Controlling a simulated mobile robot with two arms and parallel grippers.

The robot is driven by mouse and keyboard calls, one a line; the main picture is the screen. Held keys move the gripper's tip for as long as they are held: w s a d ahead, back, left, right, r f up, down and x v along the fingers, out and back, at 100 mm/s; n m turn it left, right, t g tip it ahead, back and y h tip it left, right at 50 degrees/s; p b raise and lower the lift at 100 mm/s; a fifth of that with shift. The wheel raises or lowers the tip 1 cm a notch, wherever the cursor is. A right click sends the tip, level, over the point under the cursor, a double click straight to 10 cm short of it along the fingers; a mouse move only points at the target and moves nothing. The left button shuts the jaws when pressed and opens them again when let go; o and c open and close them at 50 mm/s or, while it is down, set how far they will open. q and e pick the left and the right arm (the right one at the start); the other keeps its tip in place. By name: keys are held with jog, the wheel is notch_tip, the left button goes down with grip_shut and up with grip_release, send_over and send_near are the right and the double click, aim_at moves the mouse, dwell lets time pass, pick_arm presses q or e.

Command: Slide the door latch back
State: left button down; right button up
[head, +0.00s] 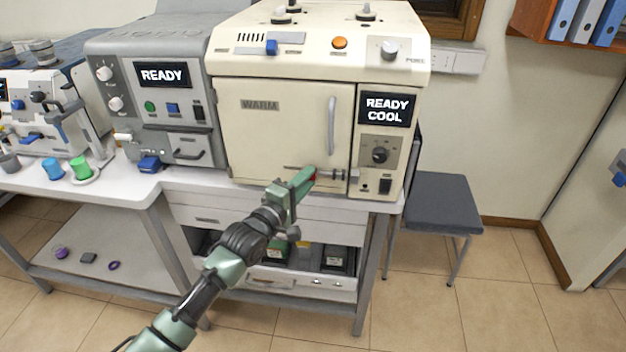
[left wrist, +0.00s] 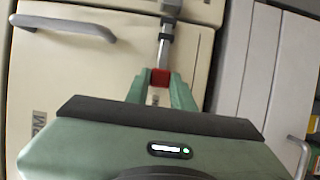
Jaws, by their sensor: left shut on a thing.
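The cream door (head: 275,135) marked WARM is closed on the cream machine. Its latch (head: 336,176) is a grey metal bolt across the door's lower right edge, with a red knob (head: 313,174) at its left end. My left gripper (head: 308,176) is shut on the red knob. In the left wrist view the fingers (left wrist: 160,88) sit on both sides of the red knob (left wrist: 160,77), and the grey bolt (left wrist: 166,40) extends beyond it. The fingers partly hide the knob. My right gripper is in neither view.
A curved door handle (head: 332,126) stands out above the latch. The display (head: 386,109) reads READY COOL. A grey machine (head: 150,95) stands to the left. Drawers (head: 210,215) are below the bench top. A dark stool (head: 440,200) stands at the right.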

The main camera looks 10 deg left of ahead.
pick_arm(q)
jog(key=shift+a, duration=0.15)
jog(key=c, duration=1.4)
grip_release()
jog(key=shift+o, duration=1)
jog(key=shift+a, duration=0.2)
jog(key=b+v, duration=0.1)
jog(key=v, duration=0.6)
jog(key=shift+s, duration=0.4)
jog(key=shift+a, duration=0.1)
